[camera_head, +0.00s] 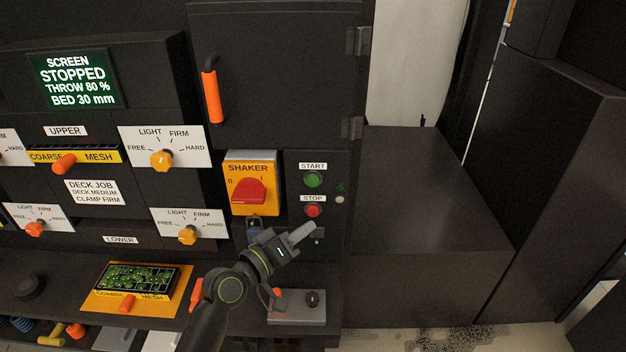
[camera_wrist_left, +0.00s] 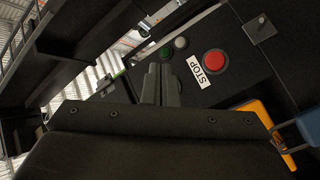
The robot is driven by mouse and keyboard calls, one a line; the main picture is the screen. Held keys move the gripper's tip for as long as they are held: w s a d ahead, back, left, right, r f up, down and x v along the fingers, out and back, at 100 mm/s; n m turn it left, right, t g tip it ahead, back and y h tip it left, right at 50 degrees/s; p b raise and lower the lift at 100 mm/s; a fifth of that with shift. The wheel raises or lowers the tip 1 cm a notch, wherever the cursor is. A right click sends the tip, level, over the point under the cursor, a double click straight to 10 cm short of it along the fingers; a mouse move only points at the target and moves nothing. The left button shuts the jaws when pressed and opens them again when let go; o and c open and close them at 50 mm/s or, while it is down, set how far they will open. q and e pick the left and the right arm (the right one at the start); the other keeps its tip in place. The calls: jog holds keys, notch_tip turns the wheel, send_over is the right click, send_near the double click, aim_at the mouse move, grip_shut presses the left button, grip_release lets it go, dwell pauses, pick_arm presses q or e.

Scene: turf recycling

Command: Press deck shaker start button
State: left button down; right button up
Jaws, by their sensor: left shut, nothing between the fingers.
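The green START button (camera_head: 313,179) is on the dark control panel, under its START label. The red STOP button (camera_head: 313,210) is below it and also shows in the left wrist view (camera_wrist_left: 215,62). My left gripper (camera_head: 303,234) is shut and empty, in front of the panel just below the STOP button in the head view. In the left wrist view its closed fingers (camera_wrist_left: 160,84) are left of the STOP label, and the START button cannot be made out there. The screen (camera_head: 75,79) reads STOPPED, throw 80 %, bed 30 mm. My right gripper is not in view.
A red SHAKER rotary switch (camera_head: 249,191) on a yellow plate is left of the buttons. Small green (camera_head: 340,187) and white (camera_head: 339,199) lamps are to their right. An orange door handle (camera_head: 211,97) stands out above. A dark block (camera_head: 430,190) is at right.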

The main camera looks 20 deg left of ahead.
aim_at(313, 182)
pick_arm(q)
jog(key=r, duration=0.2)
jog(key=d+r+h, duration=0.1)
jog(key=shift+s+r, duration=0.3)
jog(key=shift+s, duration=0.1)
jog(key=shift+w+a, duration=0.1)
jog(key=shift+w+a+b, duration=0.4)
jog(key=shift+w, duration=1)
jog(key=shift+w+a+b, duration=0.4)
jog(key=shift+w, duration=1)
jog(key=shift+w+a+b, duration=0.4)
jog(key=shift+w, duration=1)
jog(key=shift+w, duration=0.15)
jog(key=shift+w+a, duration=0.1)
jog(key=shift+w, duration=0.15)
